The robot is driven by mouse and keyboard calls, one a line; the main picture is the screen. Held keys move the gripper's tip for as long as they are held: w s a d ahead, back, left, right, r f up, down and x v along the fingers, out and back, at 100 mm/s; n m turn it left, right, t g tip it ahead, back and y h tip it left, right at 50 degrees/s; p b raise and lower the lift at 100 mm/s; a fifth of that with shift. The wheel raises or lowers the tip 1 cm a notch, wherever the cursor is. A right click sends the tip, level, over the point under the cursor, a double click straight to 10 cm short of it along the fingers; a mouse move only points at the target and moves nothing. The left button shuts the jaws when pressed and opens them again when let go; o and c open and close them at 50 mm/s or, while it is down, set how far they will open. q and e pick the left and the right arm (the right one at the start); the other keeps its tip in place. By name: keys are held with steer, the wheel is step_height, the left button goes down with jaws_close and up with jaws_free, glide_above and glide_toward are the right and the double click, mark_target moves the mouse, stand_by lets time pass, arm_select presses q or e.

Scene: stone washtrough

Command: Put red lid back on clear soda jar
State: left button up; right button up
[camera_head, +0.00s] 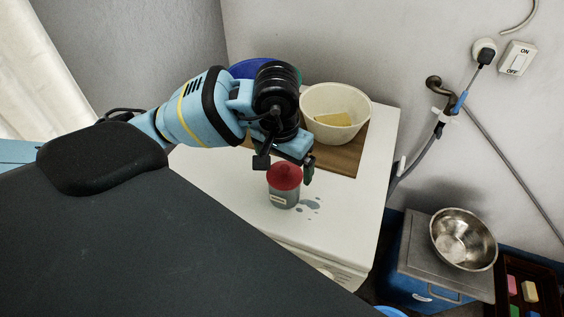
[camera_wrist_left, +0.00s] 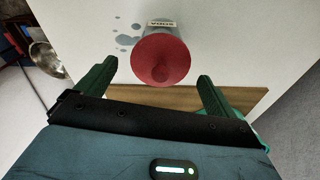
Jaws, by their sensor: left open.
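The clear soda jar (camera_head: 283,198) stands upright on the white washtrough top, with a small label on its side. The red lid (camera_head: 285,176) sits on top of the jar; whether it is fully seated I cannot tell. My left gripper (camera_head: 284,172) is open, with its fingers at either side of the lid in the head view. In the left wrist view the red lid (camera_wrist_left: 160,59) shows just beyond and between the open fingertips of the gripper (camera_wrist_left: 155,75), with the jar (camera_wrist_left: 163,27) partly hidden behind it. My right gripper is not in view.
A cream bowl (camera_head: 335,112) with a yellow sponge stands on a brown board (camera_head: 345,159) behind the jar. A blue bowl (camera_head: 253,68) is partly hidden by my arm. Wet spots lie beside the jar. A metal bowl (camera_head: 463,239) rests on a blue cooler to the right.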

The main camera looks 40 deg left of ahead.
mark_target(281, 179)
arm_select(q)
step_height(281, 179, up, 12)
steer(key=s, duration=0.1)
steer(key=shift+s+f+p, duration=0.15)
steer(key=shift+s+p, duration=0.05)
steer(key=shift+p, duration=0.15)
